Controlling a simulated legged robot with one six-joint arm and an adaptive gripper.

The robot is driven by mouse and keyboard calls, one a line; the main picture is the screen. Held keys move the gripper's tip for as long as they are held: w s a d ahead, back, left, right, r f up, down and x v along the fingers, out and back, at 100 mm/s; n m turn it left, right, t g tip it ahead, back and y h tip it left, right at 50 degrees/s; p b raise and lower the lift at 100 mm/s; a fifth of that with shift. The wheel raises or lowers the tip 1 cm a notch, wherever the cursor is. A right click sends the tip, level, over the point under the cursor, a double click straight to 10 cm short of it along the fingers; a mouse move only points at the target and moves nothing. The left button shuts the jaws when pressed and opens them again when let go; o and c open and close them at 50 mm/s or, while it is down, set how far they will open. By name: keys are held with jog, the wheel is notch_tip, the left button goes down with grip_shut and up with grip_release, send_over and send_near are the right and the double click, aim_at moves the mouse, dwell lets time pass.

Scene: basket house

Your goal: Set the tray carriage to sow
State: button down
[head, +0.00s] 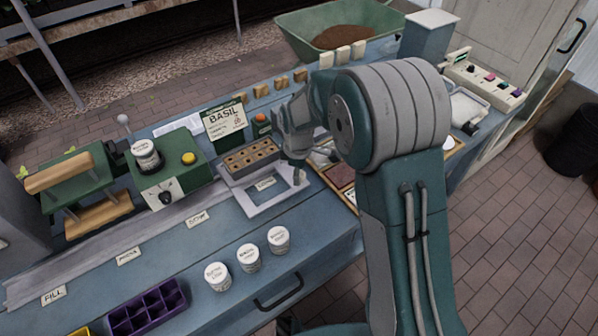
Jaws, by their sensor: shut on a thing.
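The tray carriage (262,208) is a light grey frame on the bench rail, holding a seed tray (248,170) of brown soil cells. My gripper (297,165) is at the carriage's right end, shut on what appears to be its upright handle (297,177). The arm comes in from the right and hides part of this contact. A small label (265,184) shows through the frame's opening; its word is too small to read. Other labels stand along the rail to the left: FILL (53,295), one that seems to read PRESS (128,256), and another (197,218).
A green machine with a yellow button (188,158) and a green press (75,185) stand left of the carriage. A BASIL card (224,119) stands behind it. Several white jars (248,258) and a purple tray (147,308) are in front. The rail (90,262) is clear to the left.

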jog(key=s+a, duration=0.4)
jog(key=a, duration=0.1)
jog(key=s+a, duration=0.3)
jog(key=a, duration=0.3)
jog(key=s+a, duration=0.4)
jog(key=a, duration=0.2)
jog(key=shift+s+f, duration=0.1)
jog(key=shift+s, duration=0.25)
jog(key=shift+c, duration=1.3)
grip_release()
jog(key=shift+d, duration=0.1)
jog(key=shift+w, duration=0.1)
jog(key=shift+r, duration=0.25)
notch_tip(320, 180, up, 11)
jog(key=shift+r, duration=0.2)
